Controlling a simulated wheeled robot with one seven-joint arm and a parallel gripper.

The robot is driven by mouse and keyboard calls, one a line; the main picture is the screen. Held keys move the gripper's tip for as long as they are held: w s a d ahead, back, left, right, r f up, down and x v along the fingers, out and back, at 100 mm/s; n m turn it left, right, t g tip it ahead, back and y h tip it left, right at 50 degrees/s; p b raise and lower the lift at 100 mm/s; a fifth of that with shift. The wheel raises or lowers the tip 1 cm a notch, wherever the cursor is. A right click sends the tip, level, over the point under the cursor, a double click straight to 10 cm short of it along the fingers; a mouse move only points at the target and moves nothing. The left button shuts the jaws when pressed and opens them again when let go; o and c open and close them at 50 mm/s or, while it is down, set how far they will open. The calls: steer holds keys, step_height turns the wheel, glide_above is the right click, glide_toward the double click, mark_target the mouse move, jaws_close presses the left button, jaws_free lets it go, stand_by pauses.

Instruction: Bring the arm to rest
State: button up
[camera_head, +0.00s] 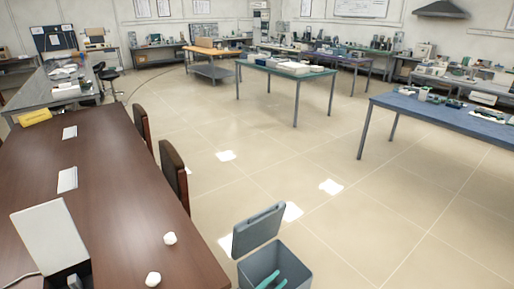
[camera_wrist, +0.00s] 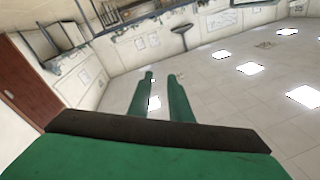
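My gripper (camera_wrist: 160,77) shows in the wrist view as two green fingers, apart and roughly parallel. Floor shows between them and they hold nothing. The wrist view is tilted and looks out over open floor towards the walls. No object is close to the fingertips.
A long brown table (camera_head: 115,175) fills the left, with two white lumps (camera_head: 170,238) near its edge and chairs (camera_head: 173,170) alongside. A blue table (camera_head: 440,112) stands right. Middle floor is clear.

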steer(key=s+a+n+y, duration=0.1)
steer(key=s+n+y, duration=0.3)
steer(key=s, duration=0.8)
steer(key=s+a+n+t+y, duration=0.1)
steer(key=s+n+y, duration=0.4)
steer(key=s, duration=0.7)
steer(key=s+a+n+t+y, duration=0.1)
steer(key=s+a+n+y, duration=0.2)
steer(key=s, duration=1)
steer(key=n+y, duration=0.1)
steer(key=n, duration=0.1)
steer(key=shift+a+r+n+y, duration=0.2)
steer(key=shift+a+n+y, duration=0.1)
steer(key=shift+y, duration=0.1)
